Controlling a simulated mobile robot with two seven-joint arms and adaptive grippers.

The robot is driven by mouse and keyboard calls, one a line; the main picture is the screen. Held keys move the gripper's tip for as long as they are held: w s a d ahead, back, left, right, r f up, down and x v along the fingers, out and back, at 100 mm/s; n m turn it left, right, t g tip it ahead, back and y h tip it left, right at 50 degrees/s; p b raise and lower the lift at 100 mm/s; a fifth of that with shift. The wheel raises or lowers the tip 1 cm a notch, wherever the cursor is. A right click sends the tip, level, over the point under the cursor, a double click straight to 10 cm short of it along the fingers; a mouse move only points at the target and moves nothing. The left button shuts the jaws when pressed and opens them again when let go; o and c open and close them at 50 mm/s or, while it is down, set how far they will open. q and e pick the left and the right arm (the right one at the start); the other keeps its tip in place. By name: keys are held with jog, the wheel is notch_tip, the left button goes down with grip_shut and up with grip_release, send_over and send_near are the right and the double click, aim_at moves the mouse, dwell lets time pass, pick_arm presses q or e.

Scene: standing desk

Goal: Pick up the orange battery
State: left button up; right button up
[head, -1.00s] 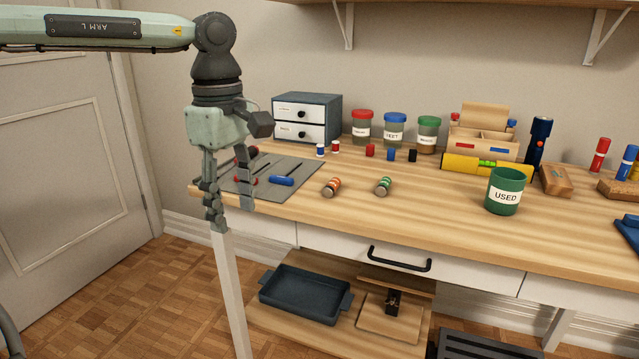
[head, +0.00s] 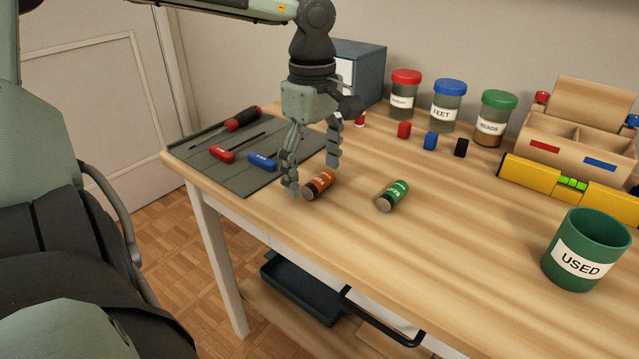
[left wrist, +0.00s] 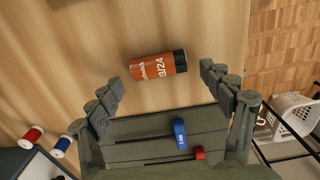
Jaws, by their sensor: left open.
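The orange battery (head: 319,184) lies on its side on the wooden desk, just right of the grey tool mat. It has a black end and also shows in the left wrist view (left wrist: 157,67). My left gripper (head: 312,177) is over the desk beside the battery, fingers pointing down. Its fingers are open and empty. In the left wrist view the left gripper's fingertips (left wrist: 162,83) stand apart, with the battery lying just beyond them, roughly across the gap. I cannot tell the exact height of the fingertips. My right gripper is not in view.
A green battery (head: 392,195) lies to the right. Screwdrivers lie on the grey mat (head: 217,174) to the left. A green cup marked USED (head: 585,250) stands at the right. Lidded jars (head: 447,105) and small coloured blocks stand behind. The desk in front of the batteries is clear.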

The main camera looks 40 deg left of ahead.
pick_arm(q)
jog(key=shift+s+f, duration=0.1)
jog(key=shift+f, duration=0.1)
jog(key=c, duration=1.3)
jog(key=shift+r, duration=0.1)
